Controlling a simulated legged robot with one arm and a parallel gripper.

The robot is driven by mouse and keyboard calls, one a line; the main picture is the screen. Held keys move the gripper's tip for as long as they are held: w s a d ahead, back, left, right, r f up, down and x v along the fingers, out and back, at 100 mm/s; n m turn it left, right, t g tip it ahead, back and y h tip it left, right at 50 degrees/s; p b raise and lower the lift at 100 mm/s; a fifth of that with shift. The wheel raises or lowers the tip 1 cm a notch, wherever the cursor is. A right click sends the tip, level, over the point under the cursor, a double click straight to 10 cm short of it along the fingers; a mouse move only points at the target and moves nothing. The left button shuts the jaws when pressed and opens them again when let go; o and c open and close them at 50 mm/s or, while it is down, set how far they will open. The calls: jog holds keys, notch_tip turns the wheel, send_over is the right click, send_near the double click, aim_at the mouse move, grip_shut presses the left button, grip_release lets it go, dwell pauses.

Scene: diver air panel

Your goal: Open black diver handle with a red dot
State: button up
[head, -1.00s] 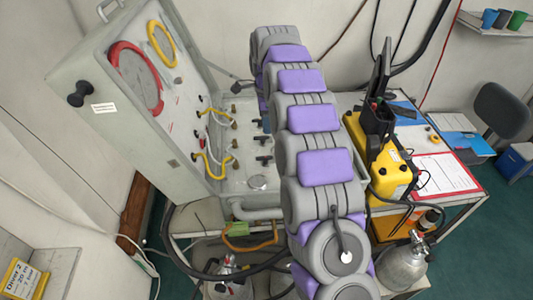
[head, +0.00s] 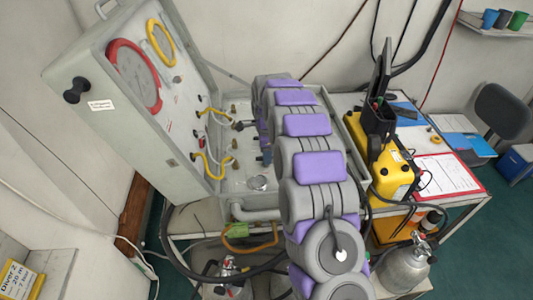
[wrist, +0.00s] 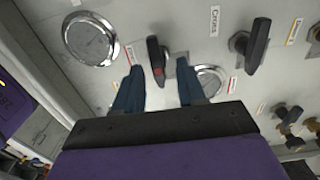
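The black handle with a red dot (wrist: 156,60) stands out from the light panel in the wrist view, just beyond my fingertips and between their lines. My gripper (wrist: 158,84) is open, with one blue finger on each side and nothing between them. A second black handle (wrist: 257,45), with no red dot visible, sits to the right beyond a "Cross" label. In the head view my arm hides the red-dot handle, and the panel case (head: 215,205) lies under it.
Brass fittings (wrist: 288,115) are at the right. In the head view, the case's raised lid (head: 95,120) stands left and a yellow box (head: 392,180) stands right.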

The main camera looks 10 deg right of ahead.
grip_shut()
dwell(0.3)
jog(key=shift+r+n, duration=0.1)
jog(key=shift+n, duration=0.2)
jog(key=n+p, duration=0.2)
jog(key=n, duration=0.1)
jog(key=shift+w+r, duration=0.1)
jog(key=n+p, duration=0.1)
jog(key=n, duration=0.4)
jog(key=shift+w+p, duration=0.1)
jog(key=shift+p, duration=0.2)
jog(key=n+p, duration=0.1)
jog(key=n, duration=0.3)
jog(key=shift+a, duration=0.1)
jog(key=shift+w+n+p, duration=0.15)
jog(key=shift+n+p, duration=0.25)
jog(key=shift+n, duration=1.8)
jog(key=shift+a, duration=0.1)
